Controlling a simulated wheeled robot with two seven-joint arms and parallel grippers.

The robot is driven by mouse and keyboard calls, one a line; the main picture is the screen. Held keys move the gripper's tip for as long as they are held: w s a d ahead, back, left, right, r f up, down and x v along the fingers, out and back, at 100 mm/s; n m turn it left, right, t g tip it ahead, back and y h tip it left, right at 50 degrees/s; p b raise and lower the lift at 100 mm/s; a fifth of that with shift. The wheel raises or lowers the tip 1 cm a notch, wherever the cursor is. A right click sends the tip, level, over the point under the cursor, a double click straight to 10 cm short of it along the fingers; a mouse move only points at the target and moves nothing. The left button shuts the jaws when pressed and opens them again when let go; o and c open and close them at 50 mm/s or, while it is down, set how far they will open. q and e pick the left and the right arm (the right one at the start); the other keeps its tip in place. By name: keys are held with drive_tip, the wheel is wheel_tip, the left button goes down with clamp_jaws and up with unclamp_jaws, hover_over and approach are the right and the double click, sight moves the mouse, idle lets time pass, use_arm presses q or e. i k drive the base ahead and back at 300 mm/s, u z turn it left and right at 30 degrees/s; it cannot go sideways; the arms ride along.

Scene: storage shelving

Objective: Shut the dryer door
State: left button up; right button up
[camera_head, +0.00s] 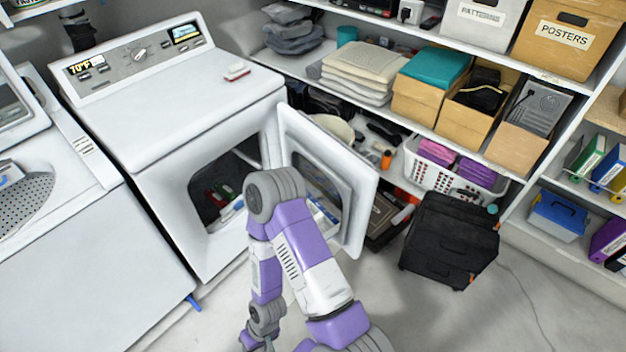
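The white dryer (180,100) stands at the left with its front opening uncovered. Its door (358,190) is open, swung out to the right from the hinge side at the opening's right edge. Items lie inside the dark drum opening (205,195). One purple and white arm of mine, seemingly the right, rises from the bottom, bends in front of the opening and door, and hides part of both. Its forearm hangs down to the bottom edge, where the wrist shows; its fingers cannot be made out. Whether the arm touches the door cannot be told. My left gripper is not seen.
A white washer (70,260) stands left of the dryer. A black suitcase (450,240) stands on the floor right of the door, near shelving with a white laundry basket (430,172) and boxes. A red-and-white item (236,71) lies on the dryer. Floor at lower right is clear.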

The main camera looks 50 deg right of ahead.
sight(338, 178)
drive_tip(key=u, duration=2.15)
drive_tip(key=k, duration=1.9)
drive_tip(key=z, duration=0.7)
drive_tip(key=k, duration=1.1)
drive_tip(key=z, duration=1.5)
drive_tip(key=k, duration=0.6)
drive_tip(key=u, duration=0.6)
drive_tip(key=i, duration=0.75)
drive_tip(key=u, duration=0.4)
